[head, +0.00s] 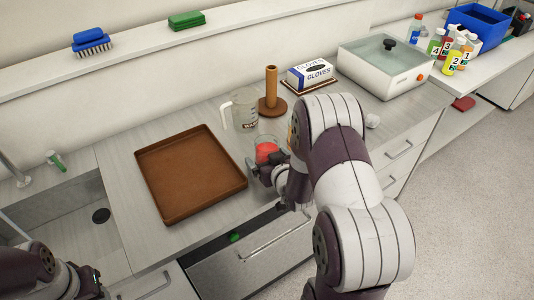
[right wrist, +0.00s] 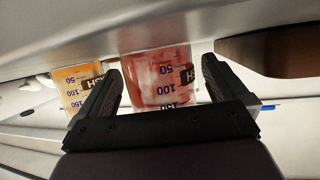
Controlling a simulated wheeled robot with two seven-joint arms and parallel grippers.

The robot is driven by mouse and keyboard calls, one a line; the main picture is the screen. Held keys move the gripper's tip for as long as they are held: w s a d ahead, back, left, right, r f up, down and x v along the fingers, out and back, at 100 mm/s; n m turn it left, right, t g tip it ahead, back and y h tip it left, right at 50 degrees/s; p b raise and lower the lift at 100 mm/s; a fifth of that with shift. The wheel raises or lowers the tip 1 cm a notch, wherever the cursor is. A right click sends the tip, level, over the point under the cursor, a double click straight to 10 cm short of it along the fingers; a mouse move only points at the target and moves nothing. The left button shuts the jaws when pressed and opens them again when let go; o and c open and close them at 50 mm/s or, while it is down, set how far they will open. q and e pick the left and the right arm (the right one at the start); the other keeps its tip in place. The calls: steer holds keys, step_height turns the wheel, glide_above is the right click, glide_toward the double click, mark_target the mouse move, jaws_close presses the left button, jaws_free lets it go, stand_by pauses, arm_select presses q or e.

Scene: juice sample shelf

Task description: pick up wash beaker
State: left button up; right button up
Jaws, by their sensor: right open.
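A glass beaker with red liquid (head: 267,149) stands on the counter in front of the wooden peg. In the right wrist view the red beaker (right wrist: 158,75) shows upside down between my finger tips, with a dark, partly cut-off label. My right gripper (head: 264,170) is open, its fingers on either side of the beaker's near part, with no grip visible. A second beaker with orange liquid (right wrist: 78,84) is beside it, its label showing letters like "SH"; in the head view my right arm mostly hides it. My left gripper (head: 85,290) is at the bottom left corner, partly cut off.
A brown tray (head: 190,212) lies left of the beaker. A clear measuring jug (head: 243,108), wooden peg stand (head: 271,95), glove box (head: 310,74) and white water bath (head: 385,85) stand behind. A drawer (head: 240,262) with a green item is open below the counter.

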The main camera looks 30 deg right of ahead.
steer(key=shift+w+f, duration=0.25)
steer(key=shift+w, duration=0.2)
steer(key=shift+s+r, duration=0.1)
steer(key=shift+r, duration=0.05)
steer(key=c, duration=1.2)
